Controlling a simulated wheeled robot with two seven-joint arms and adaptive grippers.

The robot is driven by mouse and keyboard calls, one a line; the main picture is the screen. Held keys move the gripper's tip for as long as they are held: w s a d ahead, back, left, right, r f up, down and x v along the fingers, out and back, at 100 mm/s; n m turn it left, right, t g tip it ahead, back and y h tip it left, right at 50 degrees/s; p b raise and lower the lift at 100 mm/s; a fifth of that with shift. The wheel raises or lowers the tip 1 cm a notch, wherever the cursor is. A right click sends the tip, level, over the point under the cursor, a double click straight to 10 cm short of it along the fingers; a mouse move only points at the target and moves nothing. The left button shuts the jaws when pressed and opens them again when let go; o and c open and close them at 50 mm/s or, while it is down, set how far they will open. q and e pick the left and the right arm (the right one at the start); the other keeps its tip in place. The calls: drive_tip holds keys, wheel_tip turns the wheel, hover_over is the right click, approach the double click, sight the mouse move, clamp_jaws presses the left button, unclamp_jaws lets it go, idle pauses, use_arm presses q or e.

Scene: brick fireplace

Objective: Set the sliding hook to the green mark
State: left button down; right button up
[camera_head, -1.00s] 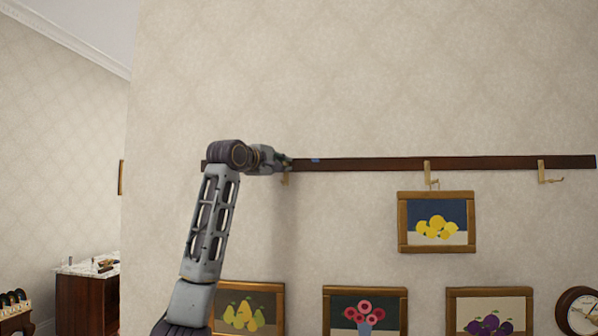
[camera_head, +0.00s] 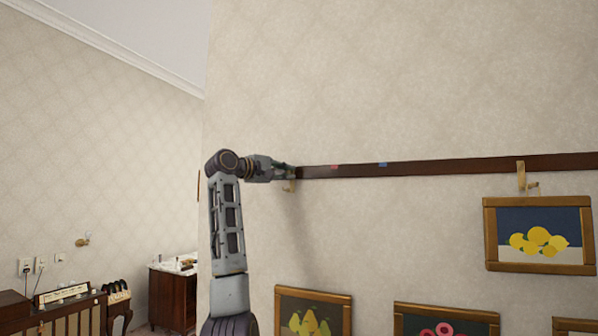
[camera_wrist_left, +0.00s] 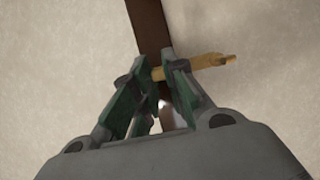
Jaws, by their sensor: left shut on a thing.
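A dark wooden rail (camera_head: 450,168) runs along the wall, with a pink-red mark (camera_head: 334,167) and a blue mark (camera_head: 383,164) on it. No green mark shows in either view. My left gripper (camera_head: 289,171) is at the visible left end of the rail, shut on a brass hook (camera_head: 290,187). The hook's lower part shows just under the fingers. In the left wrist view the gripper's green-padded fingers (camera_wrist_left: 166,72) close on the hook (camera_wrist_left: 208,66), whose arm sticks out to the right. The rail (camera_wrist_left: 149,32) runs behind them. My right gripper is not in view.
Another brass hook (camera_head: 522,178) hangs on the rail at right, above a lemon picture (camera_head: 540,236). A pear picture (camera_head: 312,313) and a flower picture (camera_head: 447,319) hang lower. The rail is clear between my gripper and that hook. A wooden cabinet (camera_head: 172,300) stands at left.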

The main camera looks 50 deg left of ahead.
use_arm(q)
drive_tip(key=shift+s+a+f, duration=0.1)
drive_tip(key=shift+s+a, duration=0.05)
drive_tip(key=c, duration=1.7)
unclamp_jaws()
drive_tip(key=shift+a, duration=0.1)
drive_tip(key=shift+o, duration=1.3)
drive_tip(key=shift+s+a, duration=0.15)
drive_tip(key=shift+s+d, duration=0.15)
drive_tip(key=shift+d, duration=0.05)
drive_tip(key=s+d, duration=0.1)
drive_tip(key=s, duration=1)
drive_tip(key=shift+s+d, duration=0.25)
drive_tip(key=shift+d, duration=0.05)
